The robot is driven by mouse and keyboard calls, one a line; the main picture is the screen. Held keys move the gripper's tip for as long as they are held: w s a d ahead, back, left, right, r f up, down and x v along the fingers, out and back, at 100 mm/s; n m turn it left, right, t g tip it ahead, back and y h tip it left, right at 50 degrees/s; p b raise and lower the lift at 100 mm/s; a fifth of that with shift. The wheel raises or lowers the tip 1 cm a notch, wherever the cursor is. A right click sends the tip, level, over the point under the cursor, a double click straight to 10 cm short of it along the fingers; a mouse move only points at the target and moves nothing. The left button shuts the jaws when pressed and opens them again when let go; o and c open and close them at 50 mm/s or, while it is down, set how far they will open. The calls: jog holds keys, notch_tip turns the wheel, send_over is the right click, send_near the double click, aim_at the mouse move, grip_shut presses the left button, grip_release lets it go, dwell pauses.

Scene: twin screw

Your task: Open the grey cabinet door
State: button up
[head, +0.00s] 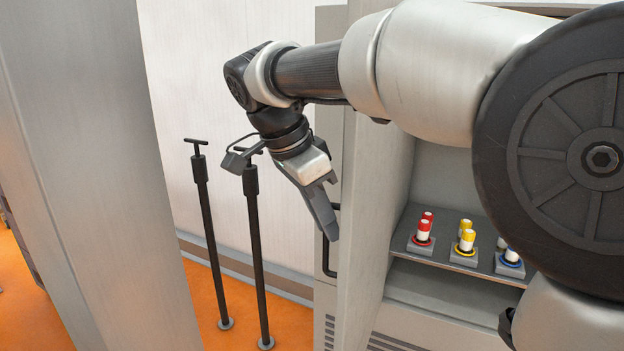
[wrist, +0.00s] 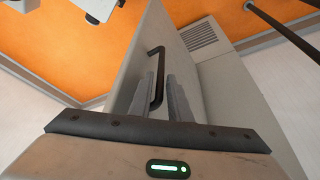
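The grey cabinet door (head: 372,190) stands swung out, showing the shelves inside. Its black bar handle (head: 328,262) is on the outer, left-facing side; it also shows in the wrist view (wrist: 161,66), on the door panel (wrist: 172,42). My gripper (head: 328,232) reaches down to the handle from the upper left. In the wrist view, my two fingers (wrist: 162,98) lie close on either side of the handle bar and look shut on it. In the head view, the fingertip hides part of the handle.
Inside the cabinet, a shelf (head: 450,268) holds red, yellow and blue-based pieces (head: 424,228). Two black T-topped poles (head: 210,245) stand left of the door. A large grey panel (head: 95,170) fills the left side. Orange floor (head: 235,335) shows between.

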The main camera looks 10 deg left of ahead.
jog(key=p+v, duration=0.2)
jog(key=v, duration=1.4)
jog(key=shift+r+p, duration=0.2)
jog(key=shift+p, duration=0.15)
